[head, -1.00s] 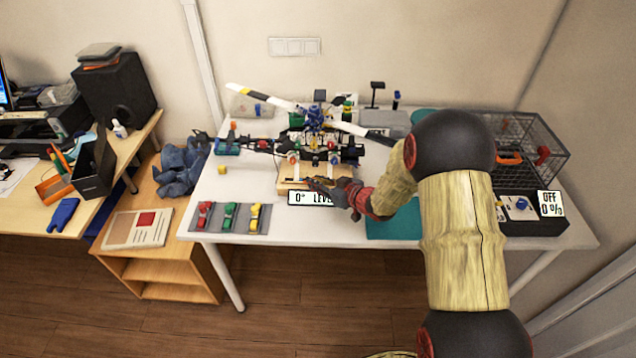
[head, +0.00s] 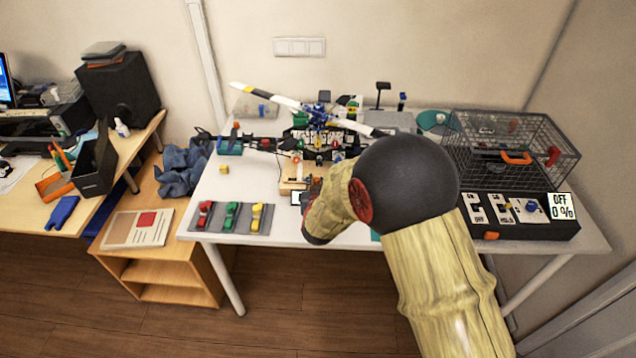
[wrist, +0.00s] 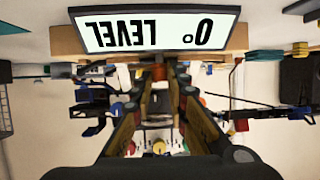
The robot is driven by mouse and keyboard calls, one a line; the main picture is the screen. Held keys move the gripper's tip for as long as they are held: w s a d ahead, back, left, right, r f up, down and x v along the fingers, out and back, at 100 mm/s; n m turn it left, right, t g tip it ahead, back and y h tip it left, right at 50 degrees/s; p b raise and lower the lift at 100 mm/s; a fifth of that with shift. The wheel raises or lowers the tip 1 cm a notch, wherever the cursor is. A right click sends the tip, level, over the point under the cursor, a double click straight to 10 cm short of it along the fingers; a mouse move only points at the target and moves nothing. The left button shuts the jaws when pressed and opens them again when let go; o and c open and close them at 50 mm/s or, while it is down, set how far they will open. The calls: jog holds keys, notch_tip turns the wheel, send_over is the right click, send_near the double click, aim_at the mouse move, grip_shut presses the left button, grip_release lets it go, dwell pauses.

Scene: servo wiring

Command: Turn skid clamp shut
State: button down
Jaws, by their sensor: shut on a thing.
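The model helicopter (head: 318,117) stands on a wooden base (head: 290,187) at the middle of the white table. In the wrist view my gripper (wrist: 158,78) reaches in at the base, just beside the level display (wrist: 155,30), which reads 0° LEVEL upside down. Its fingers are close together on a small dark part, which looks like the skid clamp. The fingers hide most of it, so its turn angle cannot be told.
A grey mat (head: 230,218) with red, green and yellow clips lies at the front left. A wire cage (head: 510,150) and a control box (head: 525,218) reading OFF 0 % stand at the right. A yellow cube (head: 224,169) lies left of the base.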

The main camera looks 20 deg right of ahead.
jog(key=m+h+p, duration=0.1)
jog(key=p, duration=0.1)
jog(key=m+g+h+p, duration=0.1)
jog(key=m+h+p, duration=0.1)
jog(key=a+m+g+h+p, duration=0.1)
jog(key=p, duration=0.1)
jog(key=shift+w+r+h+p, duration=0.2)
jog(key=shift+w+h+p, duration=0.05)
jog(key=shift+h+p, duration=0.15)
jog(key=m+g+h+p, duration=0.1)
jog(key=p, duration=0.1)
jog(key=m+g+h+p, duration=0.1)
jog(key=m, duration=0.1)
jog(key=shift+w+a+f+m+h+p, duration=0.2)
jog(key=shift+m+h+p, duration=0.1)
jog(key=shift+h+p, duration=0.1)
jog(key=shift+r+g, duration=0.1)
jog(key=shift+g, duration=0.3)
jog(key=c, duration=1.8)
grip_release()
jog(key=shift+d, duration=0.1)
jog(key=shift+o, duration=0.3)
jog(key=v, duration=1.2)
